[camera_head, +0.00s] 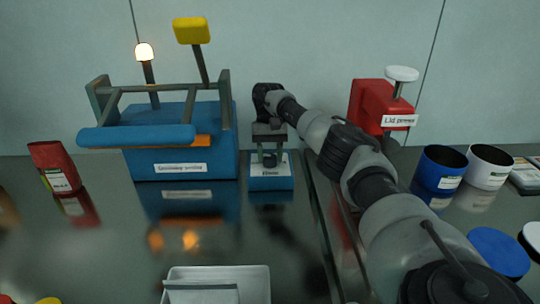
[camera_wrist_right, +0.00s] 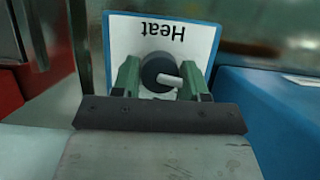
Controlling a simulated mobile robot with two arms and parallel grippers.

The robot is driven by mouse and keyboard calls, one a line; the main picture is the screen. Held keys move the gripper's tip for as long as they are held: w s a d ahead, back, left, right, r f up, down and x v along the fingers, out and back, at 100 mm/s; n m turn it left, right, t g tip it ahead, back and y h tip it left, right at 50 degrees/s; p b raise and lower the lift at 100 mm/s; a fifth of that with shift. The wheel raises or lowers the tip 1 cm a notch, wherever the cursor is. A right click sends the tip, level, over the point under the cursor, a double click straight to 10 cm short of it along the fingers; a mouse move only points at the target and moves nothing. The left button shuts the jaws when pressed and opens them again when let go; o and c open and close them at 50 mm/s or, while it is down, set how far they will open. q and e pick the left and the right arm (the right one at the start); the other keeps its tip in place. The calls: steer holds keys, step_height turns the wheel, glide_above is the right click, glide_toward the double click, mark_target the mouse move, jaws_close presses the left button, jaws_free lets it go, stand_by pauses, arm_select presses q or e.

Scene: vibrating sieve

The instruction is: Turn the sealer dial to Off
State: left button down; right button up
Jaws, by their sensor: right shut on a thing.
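A small blue box with a white face (camera_head: 270,182) stands in the middle of the table. In the right wrist view, its white plate (camera_wrist_right: 132,35) reads "Heat", upside down. My right gripper (camera_wrist_right: 160,76) is shut on the dial, one green finger on each side; in the head view, the right gripper (camera_head: 270,152) reaches the box from above. Any dial marks near the fingers are hidden. My left gripper is not in view.
A large blue machine (camera_head: 140,165) with a lit lamp (camera_head: 145,52) and yellow knob (camera_head: 192,31) stands close left. A red press (camera_head: 375,105), blue cup (camera_head: 438,170) and white cup (camera_head: 488,167) are right. A red pouch (camera_head: 53,166) stands left; a white tray (camera_head: 258,278) is in front.

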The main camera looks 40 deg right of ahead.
mark_target(272, 160)
steer(key=o, duration=0.9)
step_height(272, 160, up, 5)
steer(key=shift+s+d+f+p, duration=0.15)
steer(key=shift+p, duration=0.15)
steer(key=s+d+r+p, duration=0.1)
steer(key=s+r, duration=0.1)
steer(key=s, duration=0.1)
steer(key=s+d+r+p, duration=0.1)
steer(key=s+r, duration=0.1)
steer(key=s, duration=0.2)
steer(key=s+d+r+p, duration=0.1)
steer(key=s+r, duration=0.1)
steer(key=s, duration=0.1)
steer(key=shift+s+d+r, duration=0.15)
steer(key=shift+s+d, duration=0.1)
steer(key=shift+s, duration=0.1)
